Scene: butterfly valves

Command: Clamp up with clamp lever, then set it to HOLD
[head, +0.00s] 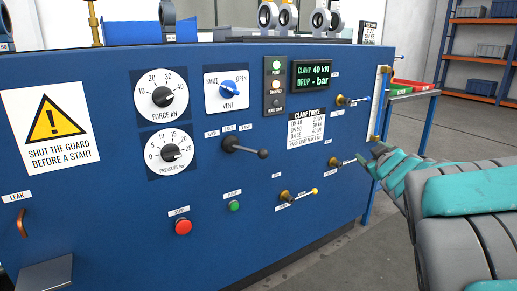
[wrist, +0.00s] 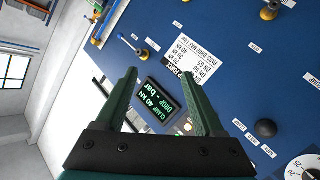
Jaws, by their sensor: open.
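A black lever (head: 245,148) with a ball knob sits mid-panel below small labels too blurred to read surely; I take it for the clamp lever. Its arm points right and slightly down. A black ball, likely its knob (wrist: 265,128), shows at the lower right in the wrist view. The green display (head: 312,76) reads "CLAMP 40 kN" and "DROP - bar"; it also shows between my fingers in the wrist view (wrist: 160,103). My gripper (wrist: 160,76) is open and empty, apart from the lever. In the head view it is at the right, with the arm partly hiding it.
The blue panel carries a force dial (head: 161,96), pressure dial (head: 171,149), vent knob (head: 227,94), lamps (head: 276,83) with the top one green, a red button (head: 183,227) and a green button (head: 234,206). Several brass-based small levers (head: 340,100) project at the right. A side tray (head: 412,92) stands beyond.

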